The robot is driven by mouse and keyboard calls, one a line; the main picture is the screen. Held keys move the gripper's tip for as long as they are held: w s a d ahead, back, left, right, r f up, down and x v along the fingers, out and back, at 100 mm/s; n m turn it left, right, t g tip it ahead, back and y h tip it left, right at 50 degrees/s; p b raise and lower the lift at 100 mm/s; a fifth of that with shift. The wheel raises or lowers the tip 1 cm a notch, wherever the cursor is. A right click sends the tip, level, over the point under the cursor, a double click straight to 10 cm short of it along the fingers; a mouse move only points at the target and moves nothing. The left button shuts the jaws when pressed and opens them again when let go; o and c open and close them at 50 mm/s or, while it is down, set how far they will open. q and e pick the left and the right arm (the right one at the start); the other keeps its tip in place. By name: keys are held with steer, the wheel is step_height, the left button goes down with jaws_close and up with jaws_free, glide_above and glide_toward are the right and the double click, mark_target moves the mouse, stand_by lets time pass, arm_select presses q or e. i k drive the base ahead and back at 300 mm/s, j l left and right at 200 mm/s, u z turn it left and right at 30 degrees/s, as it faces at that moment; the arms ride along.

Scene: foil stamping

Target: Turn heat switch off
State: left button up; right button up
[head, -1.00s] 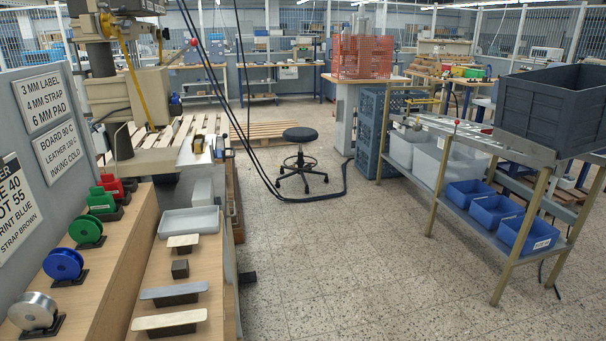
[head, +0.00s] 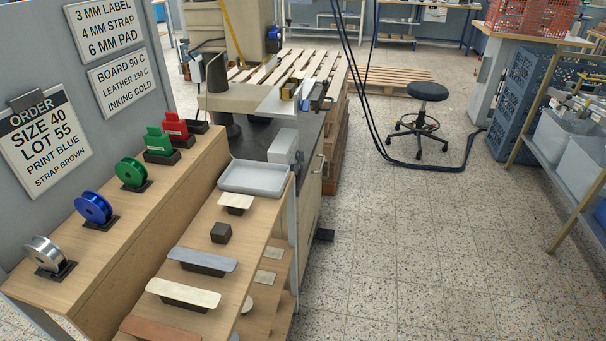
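The stamping press (head: 240,22), a beige machine with a yellow lever (head: 234,35), stands at the top left of the head view, its upper part cut off by the frame edge. Its dark bench top (head: 256,138) carries a pale grey box (head: 284,146). A small dark and yellow item (head: 289,91) sits on the light ledge behind. I cannot make out which part is the heat switch or how it is set. Neither of my grippers is in view.
A wooden shelf at left holds foil reels, including a blue one (head: 94,209), below the order sign (head: 44,134). Stamping pieces and a grey tray (head: 254,178) lie on a lower shelf.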

mark_target(294, 168)
steer(key=i+l, duration=0.15)
steer(key=l, duration=0.25)
steer(key=i+l+u, duration=0.1)
steer(key=l, duration=0.3)
steer(key=i+l, duration=0.2)
steer(key=l, duration=0.25)
steer(key=i+l+u, duration=0.1)
steer(key=l, duration=0.3)
steer(key=i+l, duration=0.2)
steer(key=l, duration=0.25)
steer(key=i+l+u, duration=0.1)
steer(key=l, duration=0.3)
steer(key=i+l, duration=0.15)
steer(key=l, duration=0.3)
steer(key=i+l+u, duration=0.1)
steer(key=l, duration=0.35)
